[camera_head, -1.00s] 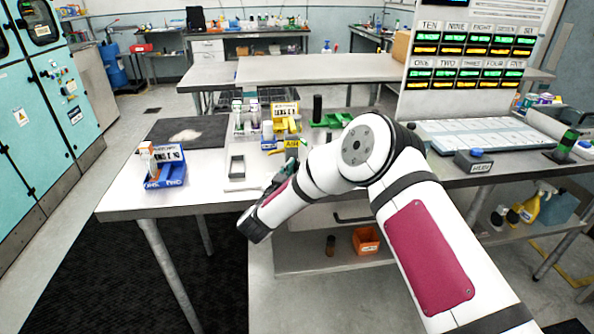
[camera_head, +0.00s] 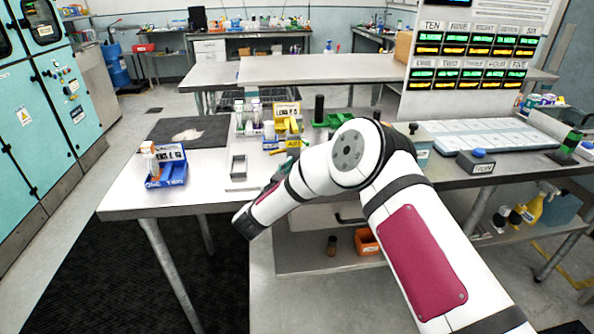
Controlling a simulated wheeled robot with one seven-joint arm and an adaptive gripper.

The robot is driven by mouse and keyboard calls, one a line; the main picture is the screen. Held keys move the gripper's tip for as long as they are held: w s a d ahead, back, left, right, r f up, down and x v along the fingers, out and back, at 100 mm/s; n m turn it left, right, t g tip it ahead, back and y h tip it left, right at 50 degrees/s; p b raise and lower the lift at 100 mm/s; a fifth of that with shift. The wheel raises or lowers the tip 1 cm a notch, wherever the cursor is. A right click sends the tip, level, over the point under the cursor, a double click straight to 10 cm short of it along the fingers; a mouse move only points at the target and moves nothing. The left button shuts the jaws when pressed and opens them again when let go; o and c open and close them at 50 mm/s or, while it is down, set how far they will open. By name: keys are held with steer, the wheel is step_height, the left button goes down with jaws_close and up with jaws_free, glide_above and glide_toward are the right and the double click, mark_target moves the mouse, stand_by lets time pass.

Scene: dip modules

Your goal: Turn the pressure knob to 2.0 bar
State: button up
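I cannot make out a pressure knob or its scale. A pale box with a teal front (camera_head: 419,149) and a small dark round part on top (camera_head: 413,127) stands just right of my arm's elbow. The arm partly hides it, and I cannot tell if that part is the knob. My forearm slopes down and left over the front edge of the white bench (camera_head: 207,180). What seems to be my gripper (camera_head: 284,171) shows only in part behind the forearm, above the bench. Its fingers are not clear, and I see nothing held.
A black mat (camera_head: 187,132) lies behind. A RUN button box (camera_head: 476,163) stands right, before a display board (camera_head: 466,99).

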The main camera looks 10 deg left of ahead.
steer(key=v, duration=1.2)
steer(key=shift+w+r, duration=0.1)
steer(key=w+d+r+n+g+y+b, duration=0.2)
steer(key=w+d+r+n+y+b, duration=0.1)
steer(key=w+d+r+y, duration=0.15)
steer(key=s+d+r+n+g+y+b, duration=0.1)
steer(key=s+d+r+n+g+y, duration=0.15)
steer(key=s+y, duration=0.2)
steer(key=shift+n, duration=0.35)
steer(key=x, duration=0.8)
steer(key=b+x, duration=0.1)
steer(key=x, duration=0.4)
steer(key=shift+d+f, duration=0.2)
steer(key=shift+d, duration=0.2)
